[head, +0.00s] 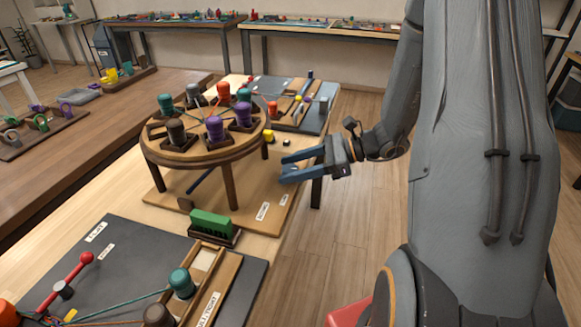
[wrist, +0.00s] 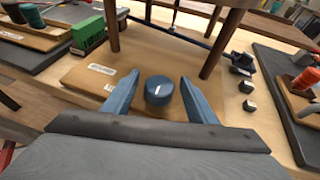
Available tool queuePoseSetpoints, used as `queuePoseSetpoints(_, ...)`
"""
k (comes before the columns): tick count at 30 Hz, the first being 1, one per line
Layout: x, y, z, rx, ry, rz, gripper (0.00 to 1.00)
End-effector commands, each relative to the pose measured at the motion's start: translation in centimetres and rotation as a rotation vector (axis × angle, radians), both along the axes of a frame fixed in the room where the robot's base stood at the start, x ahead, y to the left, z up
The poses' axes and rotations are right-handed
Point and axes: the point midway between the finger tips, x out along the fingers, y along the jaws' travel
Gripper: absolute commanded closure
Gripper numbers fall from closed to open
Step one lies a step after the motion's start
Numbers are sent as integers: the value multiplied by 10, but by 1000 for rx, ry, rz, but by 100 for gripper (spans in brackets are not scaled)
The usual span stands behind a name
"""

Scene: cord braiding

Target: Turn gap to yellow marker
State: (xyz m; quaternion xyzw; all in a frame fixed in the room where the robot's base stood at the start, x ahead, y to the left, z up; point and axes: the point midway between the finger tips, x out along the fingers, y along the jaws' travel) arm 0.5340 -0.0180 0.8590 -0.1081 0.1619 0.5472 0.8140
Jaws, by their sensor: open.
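A round wooden braiding disc (head: 205,152) stands on legs on a wooden base (head: 245,203). Several coloured bobbins, including purple (head: 215,128) and red (head: 223,92), sit around its top. A small yellow block (head: 268,135) shows by the disc's right edge. I cannot clearly tell where the gap is. My gripper (head: 286,168) is open beside the stand's right side, low over the base. In the wrist view, a round blue knob (wrist: 159,91) with a white mark is between the open fingers (wrist: 157,82), apart from both. In the head view I cannot separate the knob from my blue fingers.
A green block in a dark holder (head: 211,225) stands in front of the base. A dark board (head: 130,262) with a red lever lies nearer, and another board (head: 312,118) lies behind. The stand's legs (wrist: 217,45) rise close beyond the knob. Open floor lies right of the table.

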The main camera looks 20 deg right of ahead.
Motion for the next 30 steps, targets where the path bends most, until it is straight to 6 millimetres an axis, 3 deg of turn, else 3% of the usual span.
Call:
queuePoseSetpoints(10,1,4,-2,-1,0,1,50)
queuePoseSetpoints(17,1,4,-2,-1,-1,2,88)
queuePoseSetpoints(30,1,4,-2,-1,0,9,89)
